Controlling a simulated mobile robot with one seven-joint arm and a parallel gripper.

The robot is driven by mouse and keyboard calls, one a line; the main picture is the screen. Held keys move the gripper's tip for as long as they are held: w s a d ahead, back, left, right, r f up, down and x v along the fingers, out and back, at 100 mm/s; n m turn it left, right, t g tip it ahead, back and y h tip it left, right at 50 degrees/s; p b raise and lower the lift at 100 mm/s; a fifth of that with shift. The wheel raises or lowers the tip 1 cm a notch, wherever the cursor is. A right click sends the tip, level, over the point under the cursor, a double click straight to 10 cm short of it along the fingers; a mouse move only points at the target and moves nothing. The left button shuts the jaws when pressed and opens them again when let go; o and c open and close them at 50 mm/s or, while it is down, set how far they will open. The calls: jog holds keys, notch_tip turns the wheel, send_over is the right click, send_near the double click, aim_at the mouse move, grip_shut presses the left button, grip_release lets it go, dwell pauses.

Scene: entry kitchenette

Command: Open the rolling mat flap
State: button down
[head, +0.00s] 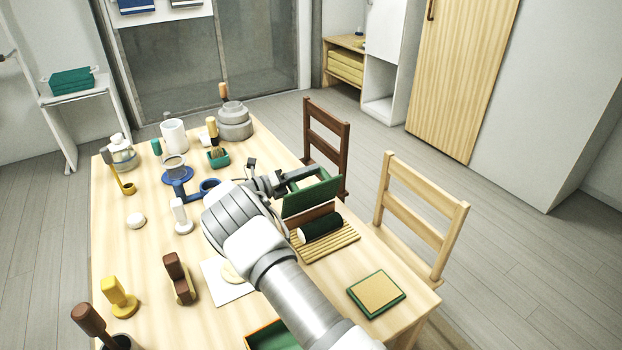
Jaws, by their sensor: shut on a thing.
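The rolling mat (338,246) is a slatted tan mat near the right edge of the table, with a dark green roll (320,227) lying on it. Its flap (310,200) is a green panel with a brown strip below, and it stands raised behind the roll. My gripper (292,180) is at the flap's upper left edge, with its jaws shut on the flap. The exact contact is small and partly hidden by my wrist. My arm crosses the table from the lower right and hides part of the tabletop left of the mat.
A green-edged tan pad (376,293) lies right of my arm. A dark brown chair (327,145) and a light wooden chair (420,210) stand along the table's right side. A white sheet (222,283) lies left of my arm. Several cups and tools crowd the far left.

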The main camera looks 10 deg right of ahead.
jog(key=shift+w+a+f, duration=0.15)
jog(key=shift+w, duration=0.15)
dwell(0.4)
jog(key=c, duration=0.7)
grip_release()
jog(key=shift+o, duration=0.2)
jog(key=v, duration=1.7)
jog(key=shift+a, duration=0.2)
jog(key=shift+s, duration=0.1)
